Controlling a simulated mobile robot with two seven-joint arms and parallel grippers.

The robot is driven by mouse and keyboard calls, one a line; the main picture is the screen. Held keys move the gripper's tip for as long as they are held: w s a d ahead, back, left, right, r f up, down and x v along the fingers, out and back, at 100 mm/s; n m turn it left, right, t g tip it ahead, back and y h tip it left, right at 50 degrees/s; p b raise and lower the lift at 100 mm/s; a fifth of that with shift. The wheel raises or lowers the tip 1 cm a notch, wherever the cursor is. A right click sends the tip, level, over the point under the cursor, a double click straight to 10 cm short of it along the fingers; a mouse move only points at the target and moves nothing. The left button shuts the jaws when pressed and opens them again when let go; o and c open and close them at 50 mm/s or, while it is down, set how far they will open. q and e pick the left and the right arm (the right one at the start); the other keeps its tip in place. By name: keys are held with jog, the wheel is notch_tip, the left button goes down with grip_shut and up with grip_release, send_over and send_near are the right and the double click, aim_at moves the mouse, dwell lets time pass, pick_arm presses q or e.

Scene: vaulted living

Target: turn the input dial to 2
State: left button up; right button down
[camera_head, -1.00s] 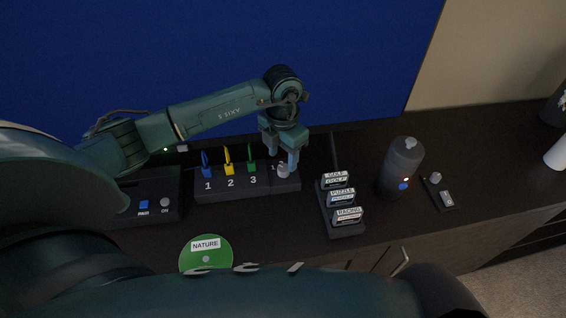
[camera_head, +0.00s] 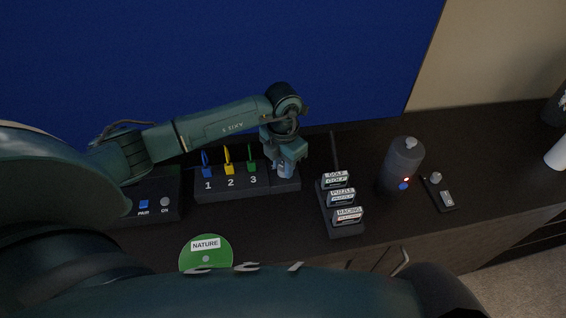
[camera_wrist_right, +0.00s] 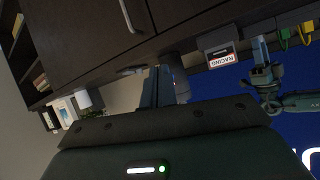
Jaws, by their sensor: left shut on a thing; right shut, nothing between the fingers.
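The input box (camera_head: 221,188) is a long dark block on the cabinet top, with plugs marked 1, 2 and 3 in blue (camera_head: 206,170), yellow (camera_head: 229,168) and green (camera_head: 251,164). The pale dial sits at its right end, mostly hidden by my left gripper (camera_head: 286,172). That gripper points down and is shut on the dial. Which number the dial points to cannot be read. My right gripper (camera_wrist_right: 166,86) shows in the right wrist view, shut and empty, in front of the cabinet and away from the dial.
A rack of labelled cartridges (camera_head: 343,228) stands right of the box. Further right are a dark cylinder (camera_head: 403,163) with a red light and a small device (camera_head: 441,192). A green NATURE disc (camera_head: 206,255) lies in front. A box with buttons (camera_head: 154,190) is at left.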

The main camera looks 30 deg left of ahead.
pick_arm(q)
jog(key=shift+c, duration=1.4)
jog(key=shift+m, duration=0.3)
pick_arm(e)
jog(key=shift+f, duration=0.2)
pick_arm(q)
jog(key=m+b, duration=0.2)
jog(key=shift+f+m, duration=0.1)
jog(key=shift+m, duration=0.3)
jog(key=shift+m+b, duration=0.85)
jog(key=shift+m, duration=0.35)
jog(key=shift+w+m+b, duration=0.1)
jog(key=shift+m+b, duration=0.55)
jog(key=shift+m, duration=0.95)
pick_arm(e)
jog(key=shift+s+d+f+m+t, duration=0.1)
jog(key=shift+d+f+m+t, duration=0.2)
jog(key=shift+d+f+t, duration=0.15)
jog(key=shift+r, duration=0.15)
